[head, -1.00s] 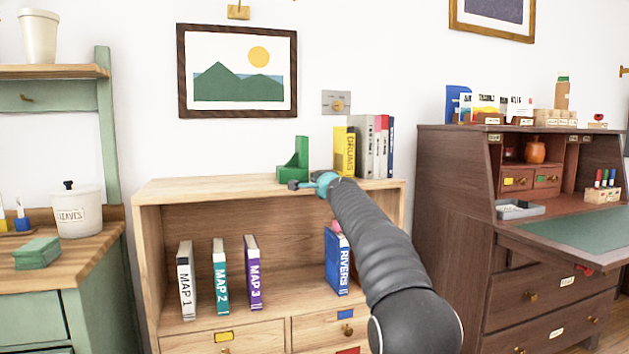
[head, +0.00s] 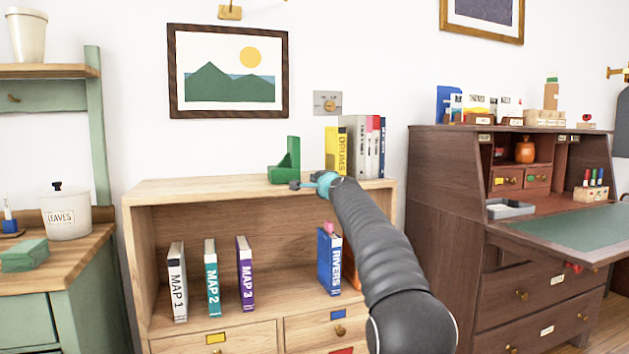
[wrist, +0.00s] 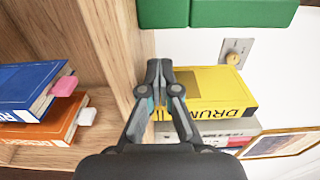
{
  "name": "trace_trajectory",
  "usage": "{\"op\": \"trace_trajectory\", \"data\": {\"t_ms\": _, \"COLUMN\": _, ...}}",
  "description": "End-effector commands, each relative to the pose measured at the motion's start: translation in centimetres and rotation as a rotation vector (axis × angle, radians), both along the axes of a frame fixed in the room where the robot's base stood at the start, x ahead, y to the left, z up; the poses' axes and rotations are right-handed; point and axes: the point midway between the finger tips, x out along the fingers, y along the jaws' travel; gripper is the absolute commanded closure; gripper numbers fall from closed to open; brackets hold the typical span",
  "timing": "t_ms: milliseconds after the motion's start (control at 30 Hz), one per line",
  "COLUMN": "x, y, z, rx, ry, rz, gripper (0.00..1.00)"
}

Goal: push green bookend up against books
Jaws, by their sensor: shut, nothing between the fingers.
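The green bookend (head: 281,174) stands upright on top of the wooden bookcase, left of the row of upright books. The yellow DRUMS book (head: 337,150) is at the row's left end, and a gap of bare shelf top separates it from the bookend. My gripper (head: 297,185) is shut and empty at the front edge of the bookcase top, just in front of the bookend. In the wrist view, the shut fingertips (wrist: 158,68) lie between the green bookend (wrist: 215,12) and the yellow book (wrist: 215,88).
The bookcase top (head: 205,188) is clear to the left of the bookend. A metal wall switch plate (head: 327,103) is above the gap. MAP books (head: 212,280) and a blue RIVERS book (head: 329,262) stand on the shelf below. A dark desk (head: 455,205) is at the right.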

Motion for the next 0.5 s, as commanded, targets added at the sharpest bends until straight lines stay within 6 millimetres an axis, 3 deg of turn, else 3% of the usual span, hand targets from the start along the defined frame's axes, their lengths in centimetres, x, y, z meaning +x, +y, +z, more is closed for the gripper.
{"op": "trace_trajectory", "data": {"t_ms": 500, "x": 0.4, "y": -1.3, "z": -0.2, "rx": -0.001, "ry": 0.001, "rz": -0.001, "gripper": 1.0}}
